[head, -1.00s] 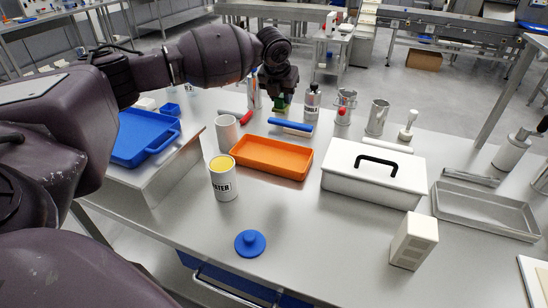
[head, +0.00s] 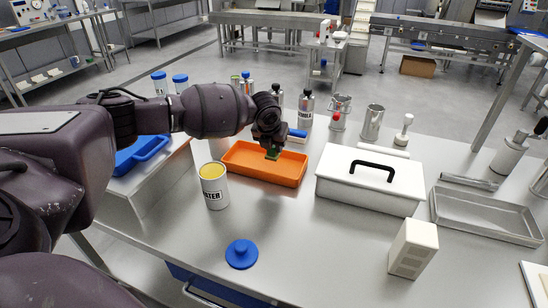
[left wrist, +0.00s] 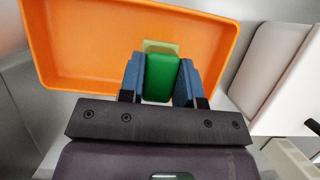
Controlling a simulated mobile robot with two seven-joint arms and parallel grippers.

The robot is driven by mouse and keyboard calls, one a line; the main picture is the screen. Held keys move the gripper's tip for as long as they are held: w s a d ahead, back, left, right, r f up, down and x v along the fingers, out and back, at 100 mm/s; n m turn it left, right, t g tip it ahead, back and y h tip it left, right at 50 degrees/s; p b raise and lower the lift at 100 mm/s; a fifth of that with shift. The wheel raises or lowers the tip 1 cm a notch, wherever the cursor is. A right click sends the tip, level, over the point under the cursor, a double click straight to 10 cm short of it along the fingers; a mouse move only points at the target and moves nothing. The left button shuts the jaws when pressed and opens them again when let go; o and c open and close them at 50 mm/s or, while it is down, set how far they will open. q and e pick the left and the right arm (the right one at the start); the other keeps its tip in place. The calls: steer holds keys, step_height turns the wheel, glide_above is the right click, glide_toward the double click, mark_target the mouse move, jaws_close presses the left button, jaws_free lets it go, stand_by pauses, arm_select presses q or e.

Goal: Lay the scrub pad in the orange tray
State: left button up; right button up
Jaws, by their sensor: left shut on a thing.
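The orange tray (head: 245,172) lies on the steel table and looks empty inside; it also fills the top of the left wrist view (left wrist: 90,60). My left gripper (head: 272,150) is over the right part of the tray. In the left wrist view, its blue fingers (left wrist: 160,82) are shut on the scrub pad (left wrist: 160,76), which is green with a yellowish part at its far end. In the head view the pad shows as a small green patch (head: 272,154). I cannot tell whether it touches the tray floor. My right gripper is not in view.
A white box with a black handle (head: 345,192) stands right of the tray. A white tin with a yellow top (head: 214,190) stands at its front left. A blue lid (head: 241,254) lies in front. Bottles and jugs (head: 372,122) stand behind.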

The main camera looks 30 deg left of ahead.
mark_target(273, 157)
arm_select(q)
step_height(273, 157, down, 5)
steer(key=shift+f+b, duration=0.1)
steer(key=shift+b, duration=0.25)
steer(key=shift+r, duration=0.2)
steer(key=shift+f, duration=0.15)
steer(key=o, duration=0.9)
steer(key=shift+c, duration=0.2)
